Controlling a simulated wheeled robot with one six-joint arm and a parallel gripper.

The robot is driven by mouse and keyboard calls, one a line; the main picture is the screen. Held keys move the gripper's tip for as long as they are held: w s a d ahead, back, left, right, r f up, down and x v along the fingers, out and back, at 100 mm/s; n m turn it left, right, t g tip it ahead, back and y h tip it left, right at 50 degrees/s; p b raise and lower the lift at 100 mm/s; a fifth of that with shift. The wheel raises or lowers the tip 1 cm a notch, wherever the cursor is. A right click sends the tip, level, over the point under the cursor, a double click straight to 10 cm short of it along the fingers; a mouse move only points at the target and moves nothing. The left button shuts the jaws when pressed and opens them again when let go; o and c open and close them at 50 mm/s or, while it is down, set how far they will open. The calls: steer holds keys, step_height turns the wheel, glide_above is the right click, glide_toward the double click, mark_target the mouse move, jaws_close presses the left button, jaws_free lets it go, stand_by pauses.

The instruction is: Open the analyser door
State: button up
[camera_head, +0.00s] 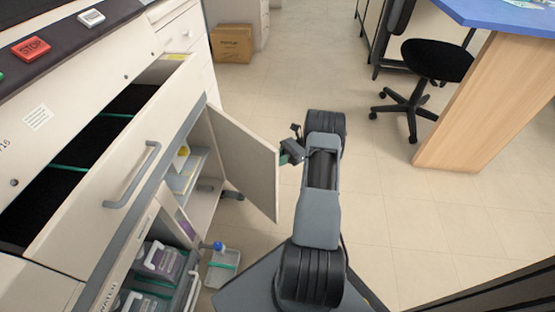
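The analyser (65,200) is a large pale machine along the left side. Its lower cabinet door (242,160) is a flat whitish panel, swung out from the body at a wide angle. Shelves with small items show in the compartment behind it. My gripper (288,152) is at the right, outer edge of the door, close to it or touching it; I cannot tell which. The fingers are small and partly hidden by my arm, so I cannot see whether they are open or shut.
An upper drawer (105,175) with a grey handle (132,175) stands partly out. Bottles (160,262) sit in the lower compartment, and a clear container (222,268) with a blue cap is beside it on the floor. A black stool (435,62) and a blue-topped bench (495,15) stand right. Floor between is clear.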

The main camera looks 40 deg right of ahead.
steer(key=s+a+r+p, duration=0.3)
steer(key=s+r+p, duration=0.1)
steer(key=s+r, duration=0.2)
steer(key=s+a+r+p, duration=0.3)
steer(key=s+r+p, duration=0.1)
steer(key=s+r, duration=0.2)
steer(key=shift+s+r, duration=0.35)
steer(key=shift+r, duration=0.15)
